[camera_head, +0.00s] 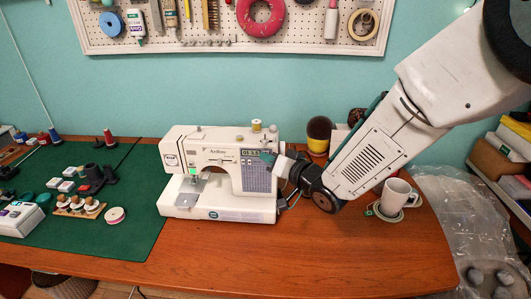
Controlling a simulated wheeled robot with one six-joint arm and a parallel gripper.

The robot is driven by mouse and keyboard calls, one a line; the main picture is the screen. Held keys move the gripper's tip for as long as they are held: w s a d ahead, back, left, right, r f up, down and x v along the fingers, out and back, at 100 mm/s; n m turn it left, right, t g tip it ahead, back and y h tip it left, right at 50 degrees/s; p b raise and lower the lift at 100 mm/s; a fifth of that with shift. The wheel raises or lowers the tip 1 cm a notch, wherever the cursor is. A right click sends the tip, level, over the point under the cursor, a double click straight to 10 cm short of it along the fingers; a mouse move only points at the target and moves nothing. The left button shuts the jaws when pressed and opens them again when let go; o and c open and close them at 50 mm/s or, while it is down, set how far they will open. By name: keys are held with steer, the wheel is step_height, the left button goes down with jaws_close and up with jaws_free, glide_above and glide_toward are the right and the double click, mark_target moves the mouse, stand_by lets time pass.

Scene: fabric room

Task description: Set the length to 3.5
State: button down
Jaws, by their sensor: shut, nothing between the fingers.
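A white sewing machine (200,143) stands upright on the wooden table. Its small display (250,152) is at the upper right of its front, above a grey-blue panel; the digits are too small to read surely. My arm reaches in from the right. My gripper (267,157) is shut and empty, with its teal tip in front of the machine's right side, by the right end of the display. I cannot tell whether it touches a button there. The tip hides part of the panel's upper right. A green light glows near the needle.
A green mat (140,225) on the left holds spools, a small rack and other sewing items. A white mug (396,193) stands on a saucer right of the machine, below my arm. A pegboard (225,40) hangs behind. The table front is clear.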

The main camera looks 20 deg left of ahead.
steer(key=shift+s+d, duration=0.1)
steer(key=shift+s, duration=0.35)
steer(key=shift+s, duration=0.1)
steer(key=s, duration=0.2)
steer(key=s+d, duration=0.1)
steer(key=s, duration=0.1)
steer(key=shift+s+d, duration=0.1)
steer(key=shift+s, duration=0.25)
